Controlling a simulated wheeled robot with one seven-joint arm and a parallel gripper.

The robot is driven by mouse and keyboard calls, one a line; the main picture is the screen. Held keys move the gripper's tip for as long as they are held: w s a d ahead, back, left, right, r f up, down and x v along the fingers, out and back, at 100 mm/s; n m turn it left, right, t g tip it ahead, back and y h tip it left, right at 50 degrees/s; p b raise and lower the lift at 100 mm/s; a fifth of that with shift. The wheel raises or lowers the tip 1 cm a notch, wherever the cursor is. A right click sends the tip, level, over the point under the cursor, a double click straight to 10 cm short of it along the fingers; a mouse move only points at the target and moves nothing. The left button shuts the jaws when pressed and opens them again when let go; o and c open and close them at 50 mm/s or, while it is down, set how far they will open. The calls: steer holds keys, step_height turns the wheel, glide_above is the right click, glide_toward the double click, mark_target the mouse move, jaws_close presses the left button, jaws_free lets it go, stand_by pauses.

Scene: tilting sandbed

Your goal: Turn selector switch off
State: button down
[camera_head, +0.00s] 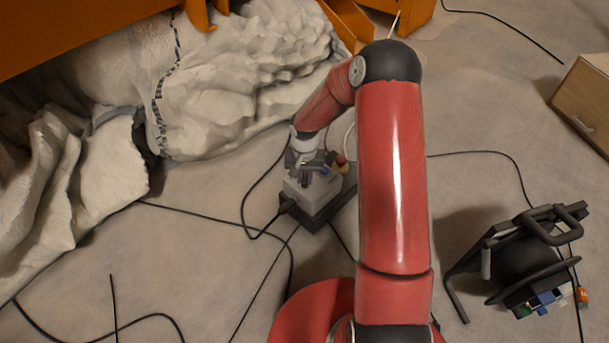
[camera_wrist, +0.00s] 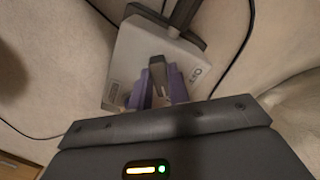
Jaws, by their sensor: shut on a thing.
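The selector switch is a small dark knob (camera_wrist: 158,72) on the face of a light grey control box (camera_wrist: 128,62). In the wrist view my gripper (camera_wrist: 158,88) has its two purple fingers on either side of the knob, shut on it. The fingers hide the knob's sides, and I cannot tell which position it points to. In the head view the grey box (camera_head: 298,193) stands on a dark base on the floor, with my gripper (camera_head: 310,172) at its top. The knob is too small to make out there.
A red and yellow button (camera_head: 341,162) sits just right of my gripper. Black cables (camera_head: 262,180) run over the floor around the box. Pale rock-like material (camera_head: 230,90) lies behind left. A black-framed device (camera_head: 530,260) stands at right, and a wooden cabinet (camera_head: 585,100) at far right.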

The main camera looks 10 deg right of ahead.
steer(key=n+p, duration=0.1)
steer(key=n, duration=0.4)
steer(key=shift+d+r, duration=0.1)
steer(key=shift+d, duration=0.05)
steer(key=shift+d+n+p, duration=0.15)
steer(key=shift+n+p, duration=0.7)
steer(key=shift+n, duration=1.65)
steer(key=c, duration=1.3)
jaws_free()
steer(key=shift+r+p, duration=0.65)
steer(key=shift+r, duration=3.15)
